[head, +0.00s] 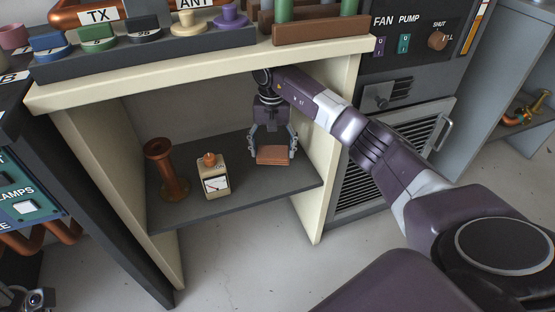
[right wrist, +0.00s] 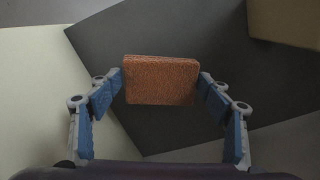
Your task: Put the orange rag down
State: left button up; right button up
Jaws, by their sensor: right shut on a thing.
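The orange rag (head: 273,155) is a folded, rust-orange block. My right gripper (head: 274,147) reaches down under the cream top, with its fingers shut on the rag's two sides. The rag is over the right part of the grey shelf (head: 225,202); I cannot tell whether it touches it. In the right wrist view the rag (right wrist: 160,80) sits between the blue finger pads of the gripper (right wrist: 161,88), with the dark shelf beyond. A small part of what looks like my left gripper (head: 32,298) shows at the bottom left corner; its fingers are not clear.
The cream side panel (head: 326,150) is close right of the gripper. Shelf room is free between the meter and the rag.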

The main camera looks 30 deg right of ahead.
aim_at(277, 153)
jog(key=shift+s+d+f, duration=0.1)
jog(key=shift+s+d, duration=0.15)
jog(key=shift+d, duration=0.1)
jog(key=shift+s+d+f+b, duration=0.1)
jog(key=shift+f+b, duration=0.4)
jog(key=shift+f, duration=0.35)
jog(key=shift+s+d+f+b, duration=0.1)
jog(key=shift+f+b, duration=0.35)
jog(key=shift+f, duration=0.35)
jog(key=shift+f, duration=0.15)
jog(key=o, duration=1)
